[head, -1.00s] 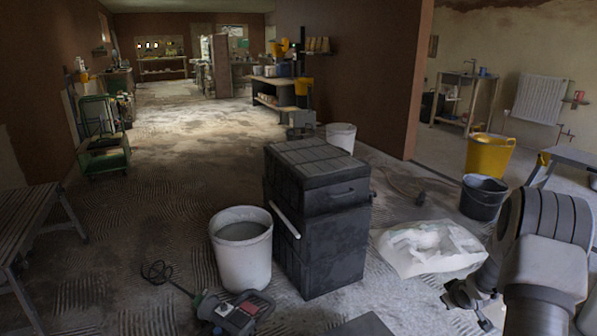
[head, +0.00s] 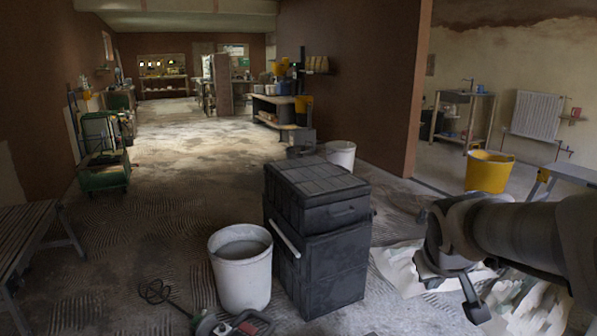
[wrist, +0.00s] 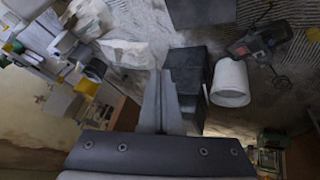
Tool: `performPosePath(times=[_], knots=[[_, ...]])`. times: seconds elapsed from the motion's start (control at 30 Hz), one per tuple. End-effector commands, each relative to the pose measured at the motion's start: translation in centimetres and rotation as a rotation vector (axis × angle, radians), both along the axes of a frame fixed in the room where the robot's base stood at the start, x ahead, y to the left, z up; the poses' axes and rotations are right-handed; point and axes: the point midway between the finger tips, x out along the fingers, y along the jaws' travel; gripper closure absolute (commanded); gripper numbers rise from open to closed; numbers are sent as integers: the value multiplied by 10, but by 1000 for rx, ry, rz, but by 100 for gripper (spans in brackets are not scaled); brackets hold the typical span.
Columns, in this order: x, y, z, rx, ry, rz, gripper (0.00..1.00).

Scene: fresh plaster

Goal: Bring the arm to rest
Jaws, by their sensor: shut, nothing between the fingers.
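My arm (head: 530,235) reaches in from the right edge of the head view, with its dark wrist end over the white sheet on the floor. In the wrist view my gripper (wrist: 158,76) is shut and empty, its grey fingers together. The fingers overlap the black stacked boxes in that picture, but no contact shows.
Black stacked boxes (head: 318,240) stand left of my arm, beside a white bucket (head: 241,275). A yellow tub (head: 488,172) stands behind the arm. The crumpled white sheet (head: 398,270) lies below it. A slatted bench (head: 35,235) is at far left; the middle floor is open.

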Motion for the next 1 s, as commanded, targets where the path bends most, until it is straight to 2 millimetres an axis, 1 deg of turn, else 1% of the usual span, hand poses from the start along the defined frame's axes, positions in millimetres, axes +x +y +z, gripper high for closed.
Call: performPosePath(times=[0.03, 0.1, 0.3, 0.4, 0.57, 0.6, 0.77, 0.97, 1.0], knots=[[-17, 12, 8, 19, -4, 0, 100], [-40, 27, 13, 51, 2, -3, 100], [-102, 63, 18, 143, 25, 4, 100], [-128, 78, 17, 184, 38, 13, 100], [-166, 98, 12, 245, 59, 34, 100], [-163, 96, 33, 242, 62, 30, 100], [-162, 96, 67, 240, 63, 28, 100], [-161, 95, 119, 239, 62, 28, 100], [-161, 95, 130, 239, 62, 28, 100]])
